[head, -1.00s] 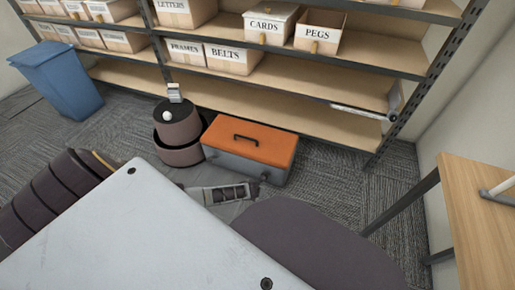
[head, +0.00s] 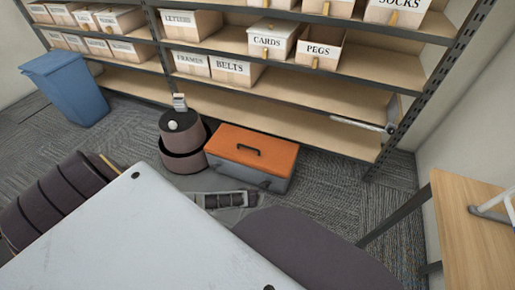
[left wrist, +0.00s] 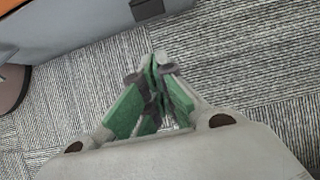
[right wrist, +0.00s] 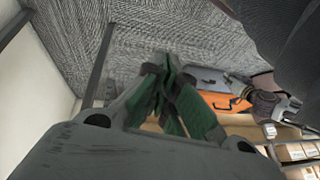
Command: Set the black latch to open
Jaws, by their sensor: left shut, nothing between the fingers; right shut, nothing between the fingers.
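A toolbox with an orange lid (head: 254,150) and a grey body stands on the carpet in front of the shelving. In the left wrist view its grey side (left wrist: 75,30) fills the upper left, with a black latch (left wrist: 147,9) at the top edge. My left gripper (left wrist: 157,62) is shut and empty, below and apart from the latch in that view. My right gripper (right wrist: 168,62) is shut and empty, well away from the toolbox, whose orange lid (right wrist: 218,101) shows behind it. The latch's setting cannot be told.
A round dark container (head: 182,135) stands close left of the toolbox. Metal shelving (head: 300,95) with labelled boxes runs behind. A blue bin (head: 65,88) is at the left, a wooden table (head: 470,225) at the right. Carpet right of the toolbox is clear.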

